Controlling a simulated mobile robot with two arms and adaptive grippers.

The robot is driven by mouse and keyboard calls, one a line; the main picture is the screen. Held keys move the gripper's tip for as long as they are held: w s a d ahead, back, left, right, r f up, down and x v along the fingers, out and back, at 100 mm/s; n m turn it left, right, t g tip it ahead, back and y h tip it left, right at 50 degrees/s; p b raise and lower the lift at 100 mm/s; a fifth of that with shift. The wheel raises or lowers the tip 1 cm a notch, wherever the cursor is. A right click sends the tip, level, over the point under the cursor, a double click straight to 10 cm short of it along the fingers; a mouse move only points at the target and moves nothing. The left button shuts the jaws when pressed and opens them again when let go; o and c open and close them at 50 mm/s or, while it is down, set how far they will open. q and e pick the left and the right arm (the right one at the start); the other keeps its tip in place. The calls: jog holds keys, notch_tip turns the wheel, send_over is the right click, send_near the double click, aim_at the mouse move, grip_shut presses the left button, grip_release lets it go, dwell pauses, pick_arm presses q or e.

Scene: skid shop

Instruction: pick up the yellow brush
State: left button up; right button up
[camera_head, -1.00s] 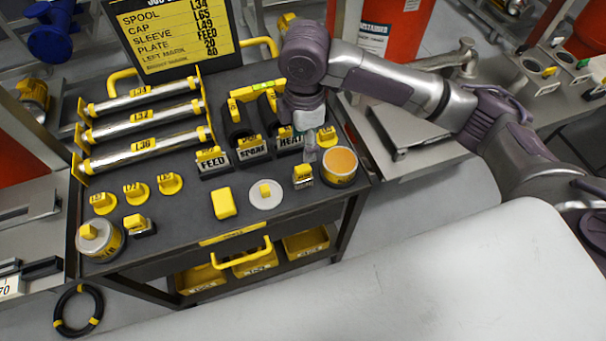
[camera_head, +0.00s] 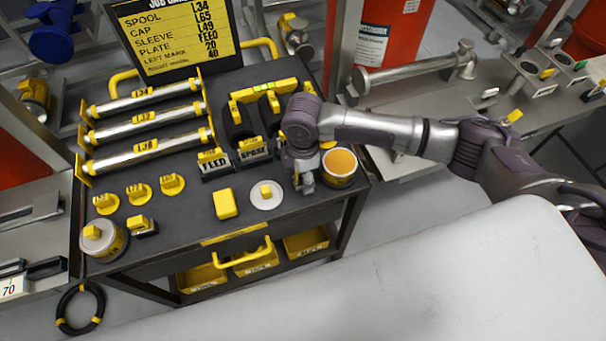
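My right gripper (camera_head: 304,183) points down at the front right of the dark cart top, just left of an orange-topped round tin. It covers the spot where a small yellow-topped black block, which looks like a brush, stood. That block is now mostly hidden, and I cannot tell if the fingers are closed on it. A similar small yellow and black block (camera_head: 143,226) stands at the cart's front left, next to a round tin with a grey lid. My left gripper is not in view.
The cart top (camera_head: 195,215) also holds a yellow block (camera_head: 225,203), a grey disc with a yellow knob (camera_head: 266,195), the orange-topped tin (camera_head: 340,165), yellow-tipped rollers (camera_head: 150,118) and labelled FEED and SPARE holders. A sign stands behind. A pale surface (camera_head: 450,270) fills the lower right.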

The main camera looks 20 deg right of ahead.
jog(key=shift+f, duration=0.25)
grip_shut()
jog(key=shift+r, duration=0.5)
notch_tip(320, 180, up, 3)
jog(key=shift+f+b, duration=0.15)
jog(key=shift+b, duration=0.25)
jog(key=s+d+r+b, duration=0.1)
jog(key=s+d+r, duration=0.6)
jog(key=d, duration=0.2)
jog(key=shift+s+r, duration=0.2)
jog(key=shift+s, duration=0.05)
